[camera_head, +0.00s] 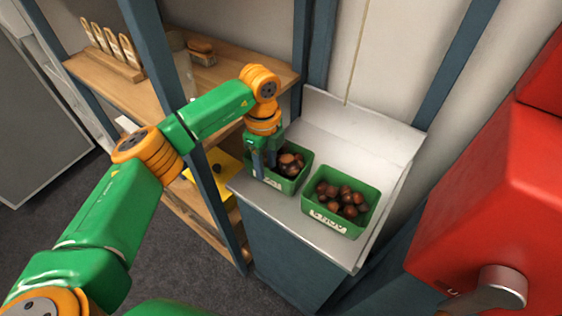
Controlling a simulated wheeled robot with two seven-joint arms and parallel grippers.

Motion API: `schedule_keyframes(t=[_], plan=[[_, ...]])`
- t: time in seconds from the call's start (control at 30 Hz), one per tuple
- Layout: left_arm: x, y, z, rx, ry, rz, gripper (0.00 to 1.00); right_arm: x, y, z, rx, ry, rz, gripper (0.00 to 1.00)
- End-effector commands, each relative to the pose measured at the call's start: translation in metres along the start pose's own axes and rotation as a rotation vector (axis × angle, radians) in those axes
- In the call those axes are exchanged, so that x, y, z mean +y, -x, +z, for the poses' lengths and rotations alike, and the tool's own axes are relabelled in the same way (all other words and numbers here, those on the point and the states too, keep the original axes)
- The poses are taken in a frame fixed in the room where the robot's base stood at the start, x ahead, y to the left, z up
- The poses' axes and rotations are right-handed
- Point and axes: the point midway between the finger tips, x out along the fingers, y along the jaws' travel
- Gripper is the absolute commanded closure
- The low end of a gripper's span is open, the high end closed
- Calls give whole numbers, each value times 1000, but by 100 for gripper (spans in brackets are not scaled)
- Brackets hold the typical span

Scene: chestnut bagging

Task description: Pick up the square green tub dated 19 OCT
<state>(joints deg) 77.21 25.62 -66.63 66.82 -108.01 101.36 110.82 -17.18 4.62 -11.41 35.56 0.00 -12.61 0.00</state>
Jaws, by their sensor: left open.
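Two square green tubs of brown chestnuts stand side by side on a pale metal counter: a left tub (303,176) and a right tub (313,207). Each has a white label on its front wall. The right tub's label (327,224) is too small to read, and the left one's is partly hidden and unreadable, so I cannot tell which is dated 19 OCT. My left gripper (265,166) points down at the left side of the left tub, its fingers apart near that wall. The gripper hides part of this tub. My right gripper is out of view.
The counter (350,130) has free room behind the tubs and a raised back edge. A blue post (205,185) and a wooden shelf (130,75) stand left. A yellow item (228,166) lies on a lower shelf. A large red machine (490,190) fills the right.

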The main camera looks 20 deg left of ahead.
Motion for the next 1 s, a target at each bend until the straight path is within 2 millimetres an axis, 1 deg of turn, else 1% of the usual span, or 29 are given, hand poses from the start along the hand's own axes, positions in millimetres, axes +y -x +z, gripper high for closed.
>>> schedule_keyframes(t=[0.03, 0.1, 0.13, 0.23, 0.37, 0.4, 0.47, 0.5, 0.53, 0.57, 1.0], plan=[[2, -7, -1, 2, 0, 6, 57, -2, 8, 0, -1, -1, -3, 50], [2, -21, -1, 1, 1, 4, 57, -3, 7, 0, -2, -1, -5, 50], [1, -25, -1, 2, 0, 3, 57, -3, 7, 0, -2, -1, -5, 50], [1, -31, -1, 1, -1, 1, 57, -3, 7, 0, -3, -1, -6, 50], [1, -31, -1, 1, -1, 0, 57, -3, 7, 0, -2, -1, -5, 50], [1, -31, -1, 2, -1, 0, 60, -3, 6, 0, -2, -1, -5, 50], [1, -31, -1, 2, -1, 0, 76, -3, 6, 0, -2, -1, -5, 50], [1, -31, -1, 2, -1, 0, 87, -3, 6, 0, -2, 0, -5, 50], [1, -31, -1, 2, -1, 0, 95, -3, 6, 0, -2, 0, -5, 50], [1, -31, -1, 2, -1, 0, 100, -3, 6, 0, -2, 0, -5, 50], [2, -32, -1, 2, -1, 4, 100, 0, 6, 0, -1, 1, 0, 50]])
